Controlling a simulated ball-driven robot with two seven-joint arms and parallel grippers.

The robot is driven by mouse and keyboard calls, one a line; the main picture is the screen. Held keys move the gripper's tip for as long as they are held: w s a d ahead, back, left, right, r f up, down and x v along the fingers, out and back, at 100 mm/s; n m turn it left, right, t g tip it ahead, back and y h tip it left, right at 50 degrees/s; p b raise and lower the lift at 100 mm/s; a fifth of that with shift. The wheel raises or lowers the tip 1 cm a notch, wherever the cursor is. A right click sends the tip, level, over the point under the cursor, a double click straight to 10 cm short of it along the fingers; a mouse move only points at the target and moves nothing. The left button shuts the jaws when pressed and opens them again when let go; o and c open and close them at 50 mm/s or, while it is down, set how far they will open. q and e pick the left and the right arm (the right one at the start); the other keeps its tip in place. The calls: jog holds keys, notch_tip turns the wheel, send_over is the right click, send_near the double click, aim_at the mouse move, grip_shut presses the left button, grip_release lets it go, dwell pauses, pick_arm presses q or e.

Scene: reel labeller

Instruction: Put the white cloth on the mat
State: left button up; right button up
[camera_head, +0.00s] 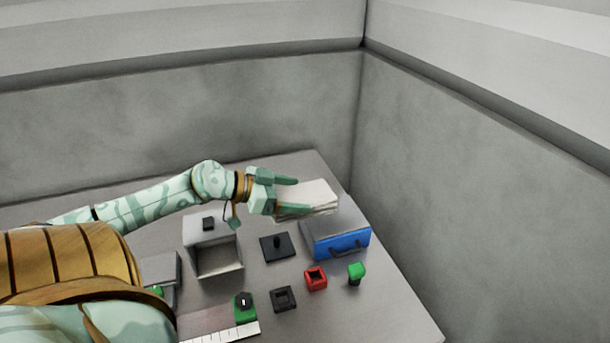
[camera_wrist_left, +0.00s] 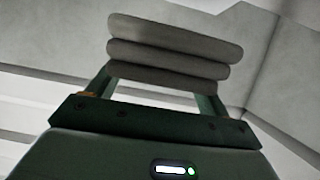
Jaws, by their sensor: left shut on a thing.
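The white cloth (camera_head: 318,192) is folded in layers and held above the far right of the table, just behind and over the blue-fronted box. My left gripper (camera_head: 294,196) is shut on its left part, one finger on each side. In the left wrist view the cloth (camera_wrist_left: 172,50) shows as three stacked rolls between the fingers of the left gripper (camera_wrist_left: 160,85). A flat brownish-grey patch (camera_head: 205,321) at the near left of the table may be the mat; my arm and body hide part of that area. My right gripper is not in view.
A blue-fronted box (camera_head: 342,244) with a handle stands below the cloth. An open grey box (camera_head: 217,262), a black plate with a knob (camera_head: 277,247), a red block (camera_head: 316,279), a black block (camera_head: 283,299), green-topped pieces (camera_head: 356,272) and a white ruler (camera_head: 222,334) crowd the near side.

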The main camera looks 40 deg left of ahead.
pick_arm(q)
jog(key=shift+s+r, duration=0.25)
jog(key=shift+s, duration=0.4)
jog(key=s+d+f+m+g+h, duration=0.4)
jog(key=s+d, duration=0.3)
jog(key=d, duration=0.5)
jog(key=w+d+r+b, duration=0.1)
jog(key=w+d+r, duration=0.1)
jog(key=d, duration=0.3)
jog(key=w+d+r+m+b, duration=0.1)
jog(key=w+d+r, duration=0.2)
jog(key=d+r, duration=0.1)
jog(key=shift+d+r, duration=0.2)
jog(key=shift+d, duration=0.35)
